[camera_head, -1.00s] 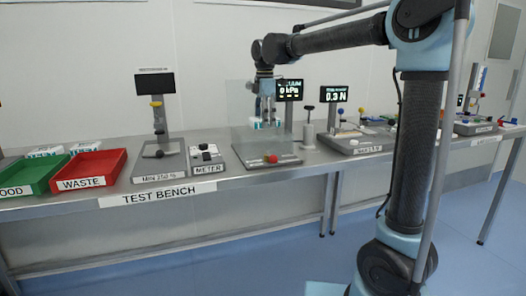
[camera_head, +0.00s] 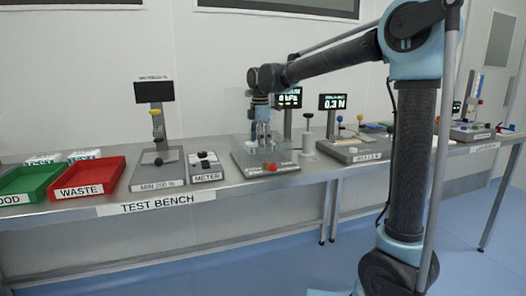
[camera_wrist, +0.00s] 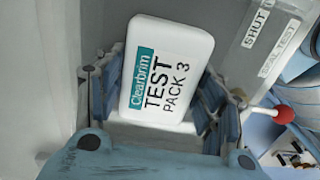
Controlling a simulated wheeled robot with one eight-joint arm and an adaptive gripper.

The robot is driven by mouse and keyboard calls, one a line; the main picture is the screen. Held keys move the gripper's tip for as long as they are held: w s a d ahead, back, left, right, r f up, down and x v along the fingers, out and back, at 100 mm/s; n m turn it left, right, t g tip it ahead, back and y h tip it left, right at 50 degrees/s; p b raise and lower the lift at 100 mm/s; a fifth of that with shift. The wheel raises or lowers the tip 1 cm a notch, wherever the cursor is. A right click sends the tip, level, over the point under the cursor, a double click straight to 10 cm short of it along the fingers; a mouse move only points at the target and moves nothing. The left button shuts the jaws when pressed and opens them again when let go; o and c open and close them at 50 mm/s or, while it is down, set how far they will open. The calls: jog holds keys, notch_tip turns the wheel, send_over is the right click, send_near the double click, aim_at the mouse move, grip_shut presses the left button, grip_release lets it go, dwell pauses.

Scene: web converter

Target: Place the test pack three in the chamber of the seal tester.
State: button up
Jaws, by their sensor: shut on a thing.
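Test pack three is a white pack with a teal label reading "TEST PACK 3" (camera_wrist: 168,72). In the wrist view it lies between the blue fingers of my gripper (camera_wrist: 160,97), which is shut on it. In the head view my gripper (camera_head: 261,138) points down inside the clear walls of the seal tester (camera_head: 268,168), low over its base. The pack is small and hard to make out there, and I cannot tell whether it touches the chamber floor. A red knob (camera_head: 271,167) sits at the tester's front and also shows in the wrist view (camera_wrist: 284,114).
The tester's display (camera_head: 289,98) stands just behind my gripper. A post with a dark knob (camera_head: 308,135) stands right of the tester. The meter (camera_head: 205,166), a red waste tray (camera_head: 88,183) and a green tray (camera_head: 30,185) are to the left.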

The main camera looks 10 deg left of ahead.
jog(key=shift+f, duration=1.1)
jog(key=shift+f, duration=0.1)
jog(key=o, duration=1.1)
jog(key=shift+o, duration=0.2)
notch_tip(320, 180, up, 12)
jog(key=shift+r, duration=0.15)
